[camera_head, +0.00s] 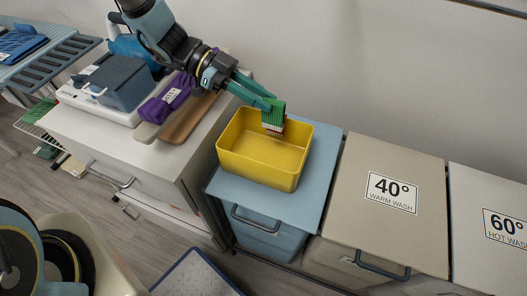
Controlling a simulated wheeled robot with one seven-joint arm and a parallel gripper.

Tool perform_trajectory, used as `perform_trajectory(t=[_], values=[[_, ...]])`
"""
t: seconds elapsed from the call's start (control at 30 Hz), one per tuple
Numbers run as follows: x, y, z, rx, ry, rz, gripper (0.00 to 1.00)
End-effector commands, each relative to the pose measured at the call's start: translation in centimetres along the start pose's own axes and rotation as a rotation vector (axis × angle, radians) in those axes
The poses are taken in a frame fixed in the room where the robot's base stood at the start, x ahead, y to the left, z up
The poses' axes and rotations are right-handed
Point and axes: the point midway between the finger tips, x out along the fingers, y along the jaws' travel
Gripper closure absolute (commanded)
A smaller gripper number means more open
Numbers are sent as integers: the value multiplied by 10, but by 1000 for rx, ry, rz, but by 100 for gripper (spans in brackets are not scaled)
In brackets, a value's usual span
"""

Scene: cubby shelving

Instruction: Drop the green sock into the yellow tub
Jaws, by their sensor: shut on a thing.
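The yellow tub (240,168) stands open on a blue bin lid, right of the white cabinet. My gripper (270,104) reaches in from the upper left and is shut on the green sock (275,116). The sock, green with a pale lower part and a dark red edge, appears over the far right part of the tub's opening. I cannot tell its exact height above the tub floor. The visible part of the tub's inside looks empty.
The white cabinet top (95,122) holds a blue-grey box (122,82), a purple bundle (168,97) and a brown board (190,117). A beige bin marked 40° (385,235) and a white bin marked 60° (485,190) stand to the right, their tops clear.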

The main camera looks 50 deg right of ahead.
Motion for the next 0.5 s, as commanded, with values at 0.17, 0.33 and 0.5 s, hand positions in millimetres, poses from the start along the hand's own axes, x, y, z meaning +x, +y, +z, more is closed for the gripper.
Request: perform_trajectory(t=[0.17,0.33,0.5], values=[[9,-1,23,-1,0,-1,100],[16,-1,41,-1,0,-1,100],[19,-1,47,0,0,-1,100]])
